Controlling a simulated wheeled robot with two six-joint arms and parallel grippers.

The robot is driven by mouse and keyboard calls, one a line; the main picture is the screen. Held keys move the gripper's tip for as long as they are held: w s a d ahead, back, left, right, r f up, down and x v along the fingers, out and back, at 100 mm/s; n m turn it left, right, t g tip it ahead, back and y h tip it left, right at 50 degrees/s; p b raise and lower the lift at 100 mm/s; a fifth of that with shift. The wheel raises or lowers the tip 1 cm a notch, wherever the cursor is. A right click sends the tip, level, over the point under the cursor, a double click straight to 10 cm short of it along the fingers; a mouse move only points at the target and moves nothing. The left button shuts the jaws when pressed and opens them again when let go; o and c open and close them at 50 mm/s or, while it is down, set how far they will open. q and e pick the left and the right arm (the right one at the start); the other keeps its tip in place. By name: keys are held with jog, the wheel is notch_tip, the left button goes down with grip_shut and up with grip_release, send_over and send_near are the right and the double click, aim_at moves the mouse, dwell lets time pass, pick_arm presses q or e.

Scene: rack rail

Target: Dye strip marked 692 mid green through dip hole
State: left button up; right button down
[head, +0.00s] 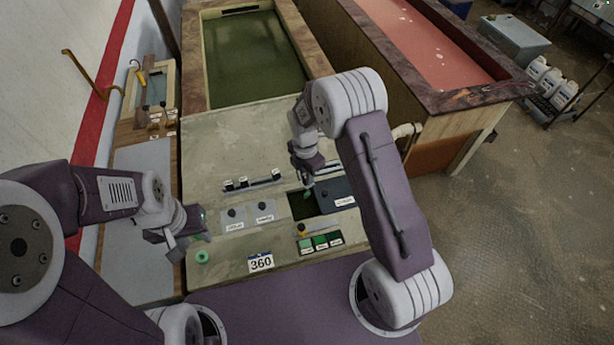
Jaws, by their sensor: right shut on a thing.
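The dip hole (301,206) is a dark square opening in the pale bench top. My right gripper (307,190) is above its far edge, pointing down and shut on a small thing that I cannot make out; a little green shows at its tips. Three green swatches (320,241) with small labels lie at the front of the bench, in differing shades. No mark reading 692 is legible; a card (261,262) at the front edge reads 360. My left gripper (192,238) is over the bench's left edge, apparently open and empty.
A blue-grey plate (337,196) lies right of the hole. Two labelled knobs (250,215) and a rail with clips (253,184) are left of it. A green ring (202,257) lies front left. A green vat (253,58) stands behind, a red one (425,45) beyond.

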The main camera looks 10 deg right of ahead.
notch_tip(320, 180, down, 18)
jog(key=b, duration=1.3)
dwell(3.9)
notch_tip(320, 180, up, 18)
jog(key=p, duration=1.4)
